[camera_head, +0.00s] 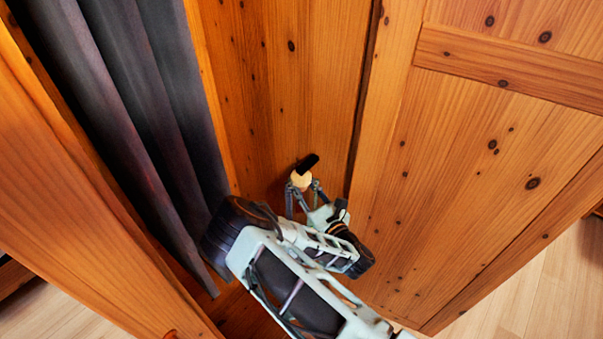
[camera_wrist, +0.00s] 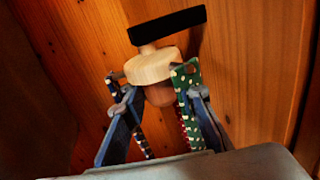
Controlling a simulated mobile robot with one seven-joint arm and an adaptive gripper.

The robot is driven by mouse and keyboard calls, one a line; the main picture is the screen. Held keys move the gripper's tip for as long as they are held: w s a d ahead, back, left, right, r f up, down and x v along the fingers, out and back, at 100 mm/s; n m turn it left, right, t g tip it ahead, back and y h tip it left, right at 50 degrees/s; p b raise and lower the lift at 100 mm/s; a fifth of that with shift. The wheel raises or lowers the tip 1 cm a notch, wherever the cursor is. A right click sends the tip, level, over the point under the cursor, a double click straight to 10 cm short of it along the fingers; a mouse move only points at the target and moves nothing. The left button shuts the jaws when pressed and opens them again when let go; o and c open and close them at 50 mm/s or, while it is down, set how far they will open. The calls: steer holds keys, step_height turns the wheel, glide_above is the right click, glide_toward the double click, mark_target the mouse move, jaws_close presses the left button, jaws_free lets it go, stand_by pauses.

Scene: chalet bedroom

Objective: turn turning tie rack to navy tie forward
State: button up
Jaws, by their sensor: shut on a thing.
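The turning tie rack (camera_wrist: 152,67) shows in the wrist view as a pale round wooden hub with a darker wooden part below it. A black bar (camera_wrist: 168,25) sits at its top end. In the head view the hub (camera_head: 300,180) is small, against the wardrobe wood. My gripper (camera_wrist: 151,88) has a finger on each side of the hub and is shut on it; it also shows in the head view (camera_head: 302,192). A green white-dotted strip (camera_wrist: 187,84) is by the right finger, a dark blue dotted strip (camera_wrist: 112,86) by the left. My fingers partly hide the strips, and which is the navy tie is unclear.
Knotty wooden panels (camera_head: 480,180) stand close around the rack, behind and to the right. A dark grey hanging cloth (camera_head: 130,100) is at the left, near my wrist. Pale floor (camera_head: 525,285) shows at the lower right.

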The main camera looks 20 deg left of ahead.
steer(key=shift+r+n+g+y+p, duration=0.1)
steer(key=shift+n+g+y+p, duration=0.8)
steer(key=shift+p, duration=0.5)
steer(key=shift+n+g+y+p, duration=0.5)
steer(key=shift+n+g+p, duration=0.25)
steer(key=shift+g, duration=0.45)
steer(key=shift+n+g+y+p, duration=0.4)
steer(key=shift+n+g, duration=0.05)
steer(key=shift+g, duration=0.25)
steer(key=o, duration=1.2)
steer(key=shift+c, duration=0.2)
steer(key=shift+m+t+b, duration=0.3)
steer(key=shift+t+b, duration=0.1)
steer(key=m+t+h+b, duration=0.1)
steer(key=t+b, duration=0.1)
steer(key=shift+f+m+t+h, duration=0.25)
steer(key=shift+m+t+h, duration=0.05)
steer(key=shift+m+h, duration=0.1)
steer(key=m+t+h+b, duration=0.1)
steer(key=b, duration=0.2)
steer(key=shift+m+t+h, duration=0.3)
steer(key=shift+t, duration=0.1)
